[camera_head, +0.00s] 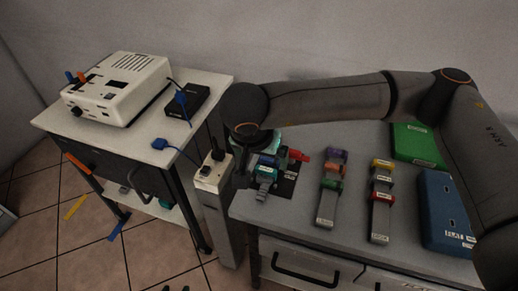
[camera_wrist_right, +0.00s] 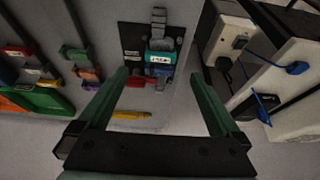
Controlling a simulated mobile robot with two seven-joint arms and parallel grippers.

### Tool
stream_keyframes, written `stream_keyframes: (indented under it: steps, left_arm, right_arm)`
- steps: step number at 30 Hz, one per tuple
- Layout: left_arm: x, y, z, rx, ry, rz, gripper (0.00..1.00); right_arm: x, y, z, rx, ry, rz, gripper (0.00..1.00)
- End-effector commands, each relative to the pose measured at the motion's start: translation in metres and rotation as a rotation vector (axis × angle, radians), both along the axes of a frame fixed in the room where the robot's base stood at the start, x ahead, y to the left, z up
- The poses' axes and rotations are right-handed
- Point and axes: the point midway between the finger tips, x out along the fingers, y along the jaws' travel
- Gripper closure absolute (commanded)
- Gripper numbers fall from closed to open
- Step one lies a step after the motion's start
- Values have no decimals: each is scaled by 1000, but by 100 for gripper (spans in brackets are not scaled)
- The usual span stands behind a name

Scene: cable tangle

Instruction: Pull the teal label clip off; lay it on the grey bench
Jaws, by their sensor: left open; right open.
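The teal label clip (camera_wrist_right: 160,57), with a white label, sits across a grey strip on a black plate (camera_wrist_right: 130,35) in the right wrist view. A blue clip (camera_wrist_right: 160,74) is right beside it. Contact cannot be told. The grey bench (camera_head: 290,212) lies under the plate. My left gripper is not in view.
A red connector (camera_head: 298,155) is beside the plate. Two strips with coloured clips (camera_head: 328,195) (camera_head: 380,205), a blue box (camera_head: 445,215) and a green box (camera_head: 415,143) stand to the right. A power strip (camera_head: 211,173) is close on the left. Bare bench shows along the front.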

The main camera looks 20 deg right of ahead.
Motion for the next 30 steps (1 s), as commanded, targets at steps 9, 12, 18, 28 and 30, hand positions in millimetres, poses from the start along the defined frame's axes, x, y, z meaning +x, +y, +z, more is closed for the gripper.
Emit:
stream_keyframes:
  steps: [9,12,18,28,30]
  left_arm:
    - [0,3,-1,5,1,5,50]
    - [0,4,-1,6,1,6,50]
    - [0,4,-1,6,1,6,50]
    - [0,4,-2,6,2,6,50]
    - [0,4,-2,6,2,6,50]
  right_arm:
    - [17,-13,-53,0,4,-3,0]
    - [21,-15,-62,1,2,-2,0]
    - [23,-16,-70,1,1,-1,0]
    - [23,-16,-69,2,1,-1,11]
    - [23,-16,-69,2,1,-1,19]
